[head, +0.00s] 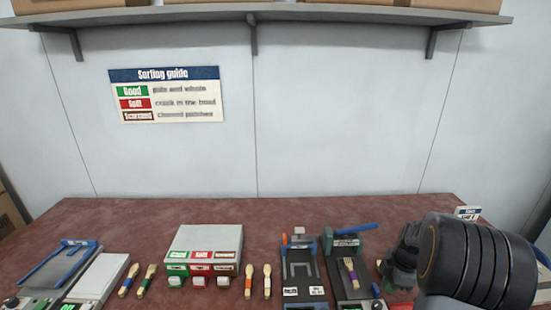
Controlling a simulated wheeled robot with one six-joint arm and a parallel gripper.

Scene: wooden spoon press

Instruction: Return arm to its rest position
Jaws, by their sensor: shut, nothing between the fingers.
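My arm reaches in from the lower right of the head view, with its thick dark ribbed link in front. My gripper (395,268) is at the arm's left end, over the right part of the table, just right of the right-hand press (334,266). It is shut and empty. Its fingertips are small and dark, hard to make out. A spoon with a purple band (351,273) lies at that press, left of my gripper and apart from it.
The red-brown table (140,222) is clear along its back. A sorting box (205,240) with three labelled buttons stands mid-left, banded spoons (249,281) beside it. Another press (298,262) stands right of it. A blue-edged tray (58,262) is far left. A shelf (300,13) hangs above.

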